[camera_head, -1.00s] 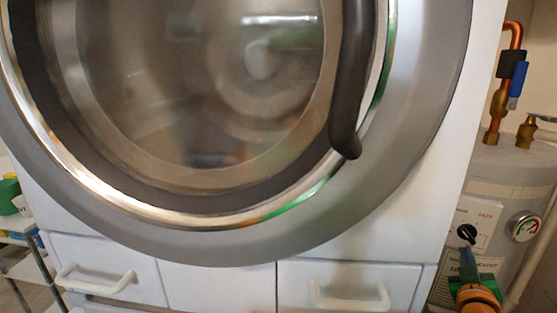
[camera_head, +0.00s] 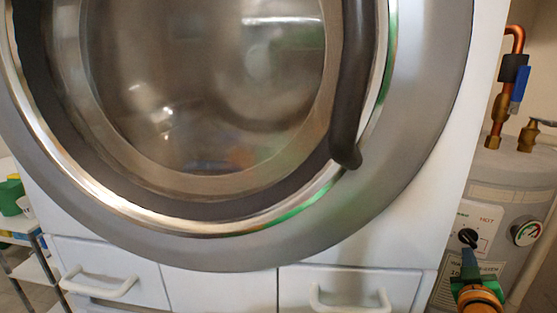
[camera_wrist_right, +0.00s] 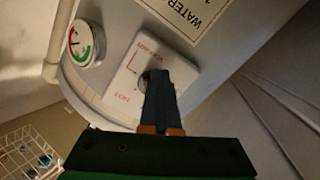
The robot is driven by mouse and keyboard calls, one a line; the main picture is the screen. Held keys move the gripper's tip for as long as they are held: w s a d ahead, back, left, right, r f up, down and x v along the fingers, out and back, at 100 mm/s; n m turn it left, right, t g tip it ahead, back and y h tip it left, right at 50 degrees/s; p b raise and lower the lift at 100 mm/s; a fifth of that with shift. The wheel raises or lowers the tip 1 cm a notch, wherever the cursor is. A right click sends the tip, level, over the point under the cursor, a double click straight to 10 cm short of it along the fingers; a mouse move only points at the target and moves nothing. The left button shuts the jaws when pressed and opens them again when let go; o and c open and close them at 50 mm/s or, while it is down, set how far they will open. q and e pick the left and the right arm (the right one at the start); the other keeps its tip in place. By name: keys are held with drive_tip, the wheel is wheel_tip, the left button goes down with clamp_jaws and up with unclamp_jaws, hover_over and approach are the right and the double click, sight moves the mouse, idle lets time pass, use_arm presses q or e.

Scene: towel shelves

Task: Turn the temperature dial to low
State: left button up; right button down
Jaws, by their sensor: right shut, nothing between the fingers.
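The temperature dial (camera_head: 468,237) is a small black knob on a white panel (camera_head: 487,222) on the front of the grey water heater (camera_head: 510,180), at the right of the head view. My right gripper (camera_head: 468,254) is shut and empty, with its dark blue fingers just below the dial. In the right wrist view the shut fingers (camera_wrist_right: 155,75) point at the white panel (camera_wrist_right: 128,78), which has red lettering, and cover most of the dial (camera_wrist_right: 146,76). I cannot tell whether they touch it, nor the dial's exact setting. My left gripper is out of view.
A round gauge (camera_head: 526,233) sits right of the panel; it also shows in the wrist view (camera_wrist_right: 82,43). A large washer (camera_head: 420,225) with a dark door handle (camera_head: 350,90) stands close on the left. A copper pipe (camera_head: 515,40) with a blue valve lever rises above the heater.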

drive_tip(key=shift+s+d+r+p, duration=0.2)
drive_tip(key=shift+d+p, duration=0.05)
drive_tip(key=shift+p, duration=0.05)
drive_tip(key=d+p+v, duration=0.1)
drive_tip(key=p+v, duration=0.2)
drive_tip(key=v, duration=0.3)
drive_tip(key=shift+s, duration=0.45)
idle(0.5)
